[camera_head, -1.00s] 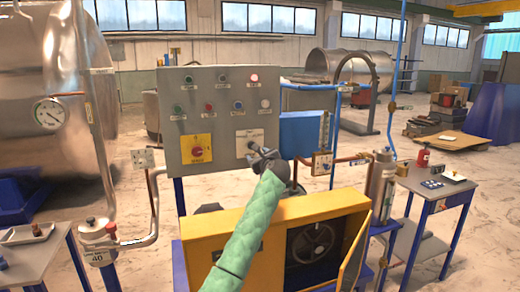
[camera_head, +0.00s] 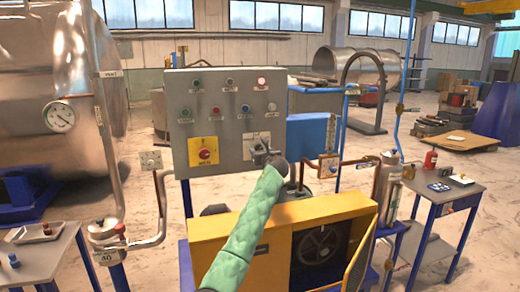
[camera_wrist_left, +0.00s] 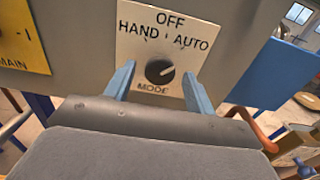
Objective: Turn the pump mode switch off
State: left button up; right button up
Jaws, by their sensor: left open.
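The pump mode switch (camera_wrist_left: 160,71) is a black round knob on a white plate marked HAND, OFF, AUTO and MODE. Its white mark points up and right, towards AUTO. In the head view the mode plate (camera_head: 256,138) sits at the lower right of the grey control panel (camera_head: 226,88), partly hidden by my gripper. My left gripper (camera_wrist_left: 158,74) is open, with one blue-grey finger on each side of the knob. I cannot tell whether the fingers touch it. In the head view my left gripper (camera_head: 260,154) is in front of the plate. My right gripper is not in view.
A yellow plate with the red main switch (camera_head: 204,154) is left of the mode plate. Lamps and buttons line the panel above. A yellow pump housing (camera_head: 212,228) stands below. A blue box (camera_head: 306,135) and pipes (camera_head: 345,164) are close on the right.

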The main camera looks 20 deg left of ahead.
pick_arm(q)
jog(key=shift+w+a, duration=0.25)
jog(key=shift+w, duration=0.15)
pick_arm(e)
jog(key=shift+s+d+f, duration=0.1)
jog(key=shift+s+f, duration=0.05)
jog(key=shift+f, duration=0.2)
pick_arm(q)
jog(key=c, duration=0.9)
jog(key=shift+c, duration=0.2)
